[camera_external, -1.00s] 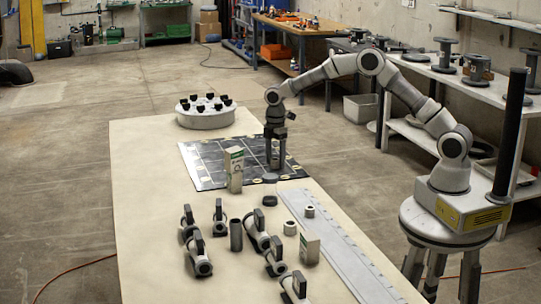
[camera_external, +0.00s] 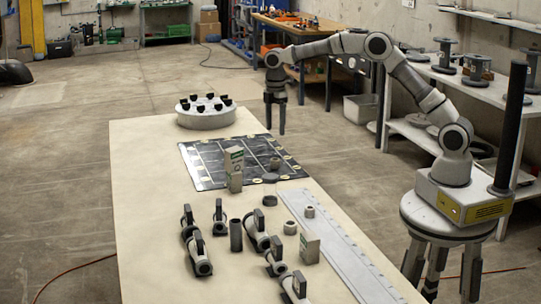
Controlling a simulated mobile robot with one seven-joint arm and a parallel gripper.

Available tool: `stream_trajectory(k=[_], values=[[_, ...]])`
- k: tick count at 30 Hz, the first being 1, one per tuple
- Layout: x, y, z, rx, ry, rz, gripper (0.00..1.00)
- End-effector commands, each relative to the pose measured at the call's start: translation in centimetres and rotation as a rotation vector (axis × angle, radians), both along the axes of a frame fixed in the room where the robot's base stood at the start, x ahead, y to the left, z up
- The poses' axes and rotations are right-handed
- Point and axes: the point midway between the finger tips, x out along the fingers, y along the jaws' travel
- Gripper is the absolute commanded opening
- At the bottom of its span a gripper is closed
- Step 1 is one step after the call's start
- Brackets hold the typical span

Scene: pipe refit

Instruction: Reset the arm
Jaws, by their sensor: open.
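My gripper (camera_external: 275,130) hangs at the end of my arm, pointing down above the far part of the table. It is open, with two dark fingers apart and nothing seen between them. Below it lies a black mat (camera_external: 215,163) with a light grid. A small grey ring-like part (camera_external: 275,163) stands on the mat's right side, and a flat dark disc (camera_external: 270,178) lies near the mat's front right corner. My gripper is clear of both.
A round grey stand (camera_external: 205,118) with black knobs is at the table's far end. Several valve-like pipe fittings (camera_external: 198,256), a dark cylinder (camera_external: 236,235), another box (camera_external: 309,247) and a long grey rail (camera_external: 335,250) occupy the near table.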

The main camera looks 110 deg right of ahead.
Motion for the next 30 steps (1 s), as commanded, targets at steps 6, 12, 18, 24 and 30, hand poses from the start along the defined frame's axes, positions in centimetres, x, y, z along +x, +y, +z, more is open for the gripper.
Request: stream_trajectory(k=[6, 12, 18, 24, 30], values=[[0.0, 0.0, 0.0, 0.000, 0.000, 0.000, 0.71], [0.0, 0.0, 0.0, 0.000, 0.000, 0.000, 0.71], [0.9, 3.2, 3.6, -0.023, -0.023, -0.014, 0.71], [1.4, 11.2, 11.0, -0.063, -0.086, -0.074, 0.71], [-0.3, 19.4, 17.2, -0.073, -0.169, -0.156, 0.71]])
